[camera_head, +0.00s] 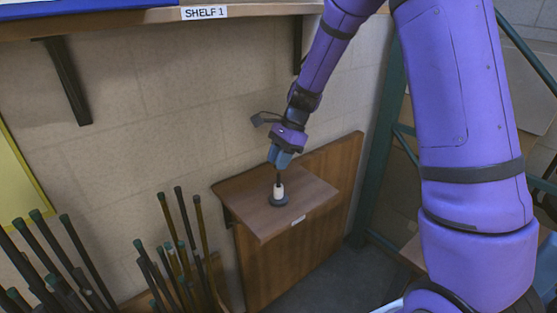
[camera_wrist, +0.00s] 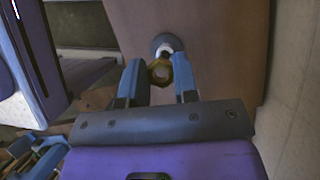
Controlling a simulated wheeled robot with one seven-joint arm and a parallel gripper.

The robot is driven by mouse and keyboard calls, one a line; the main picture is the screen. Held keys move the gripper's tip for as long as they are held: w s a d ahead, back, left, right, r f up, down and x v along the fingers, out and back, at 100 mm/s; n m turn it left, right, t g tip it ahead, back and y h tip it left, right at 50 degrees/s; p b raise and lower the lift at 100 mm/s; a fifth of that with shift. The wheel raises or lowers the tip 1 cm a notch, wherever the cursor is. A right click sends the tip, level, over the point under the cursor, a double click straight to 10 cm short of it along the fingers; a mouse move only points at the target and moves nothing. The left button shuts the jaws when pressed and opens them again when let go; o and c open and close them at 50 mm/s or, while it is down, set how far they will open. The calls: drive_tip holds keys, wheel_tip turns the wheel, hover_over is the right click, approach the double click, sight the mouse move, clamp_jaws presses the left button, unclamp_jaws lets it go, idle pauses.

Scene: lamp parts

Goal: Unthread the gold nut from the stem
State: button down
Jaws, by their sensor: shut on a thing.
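The lamp stem stands upright on a wooden wall shelf, with a round dark base (camera_head: 279,201) and a white lower part (camera_head: 279,191). My gripper (camera_head: 279,165) points down over the top of the stem. In the wrist view, the gold nut (camera_wrist: 160,72) is a ring between the blue fingertips of my gripper (camera_wrist: 160,75). The fingers are shut on the nut from both sides. Behind the nut, the white part and grey base (camera_wrist: 163,44) show partly. In the head view the nut is too small and covered to make out.
A higher shelf with a "SHELF 1" label (camera_head: 206,12) runs along the wall. Several dark rods (camera_head: 180,245) stand upright at the lower left. The wooden shelf top (camera_head: 250,195) around the base is bare. A green metal frame (camera_head: 385,140) stands to the right.

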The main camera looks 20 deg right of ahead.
drive_tip(key=shift+r, duration=1.9)
